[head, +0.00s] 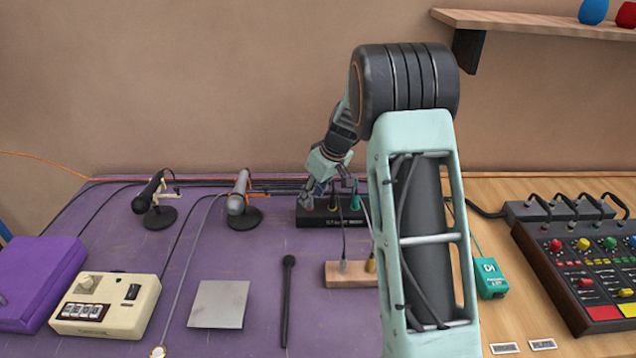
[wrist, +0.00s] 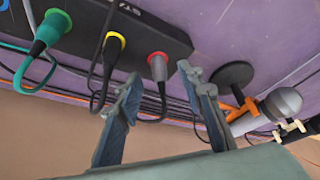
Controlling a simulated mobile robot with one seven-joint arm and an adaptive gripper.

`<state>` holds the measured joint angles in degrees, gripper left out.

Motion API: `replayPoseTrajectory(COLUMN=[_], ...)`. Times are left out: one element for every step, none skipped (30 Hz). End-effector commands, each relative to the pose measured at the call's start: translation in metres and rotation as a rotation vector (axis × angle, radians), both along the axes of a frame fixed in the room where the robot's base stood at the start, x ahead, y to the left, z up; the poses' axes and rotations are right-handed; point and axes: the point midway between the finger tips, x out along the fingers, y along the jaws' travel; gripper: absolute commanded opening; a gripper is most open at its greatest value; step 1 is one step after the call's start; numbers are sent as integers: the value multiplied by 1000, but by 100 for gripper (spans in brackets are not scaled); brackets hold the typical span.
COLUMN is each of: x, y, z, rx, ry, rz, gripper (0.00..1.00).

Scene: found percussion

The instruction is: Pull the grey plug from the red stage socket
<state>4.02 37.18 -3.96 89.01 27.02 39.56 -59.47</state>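The black stage box (wrist: 183,40) shows in the wrist view, and in the head view its lettered front (head: 325,220) stands at the back of the purple table. The grey plug (wrist: 158,70) sits in the red-ringed socket (wrist: 157,56), its dark cable curving away. My gripper (wrist: 159,74) is open, with its two fingertips apart on either side of the grey plug in the picture. I cannot tell whether they touch it. In the head view my gripper (head: 317,190) is at the box's left end and hides much of that end.
A black plug in the yellow socket (wrist: 116,42) and a teal plug (wrist: 49,32) sit alongside in the box. A grey microphone on a stand (head: 241,195) is close on the left. A wooden block with plugs (head: 345,280) lies in front. Cables run along the wall.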

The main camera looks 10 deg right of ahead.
Motion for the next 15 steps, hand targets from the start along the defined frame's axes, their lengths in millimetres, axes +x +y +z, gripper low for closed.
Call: replayPoseTrajectory(x=[2, 4, 5, 6, 7, 8, 8, 9, 9, 9, 9, 9, 9, 9, 9], y=[2, 2, 3, 4, 4, 5, 5, 5, 6, 6, 6, 6, 6, 6, 6], z=[-7, -10, -14, -17, -19, -21, -22, -23, -24, -24, -25, -25, -25, -25, -25], rx=[-1, 0, 1, 1, 0, 0, -1, 0, 0, 0, 0, -1, 0, 0, 0], ry=[1, 1, 1, 1, 0, 0, -1, -1, -1, -1, -1, -2, -1, -1, -1], rz=[0, 0, 0, 0, 0, 0, 0, 0, 0, 0, 0, -1, 0, 0, 0], gripper=[35, 35, 35, 35, 35, 35, 35, 35, 35, 35, 35, 35, 35, 35, 35])
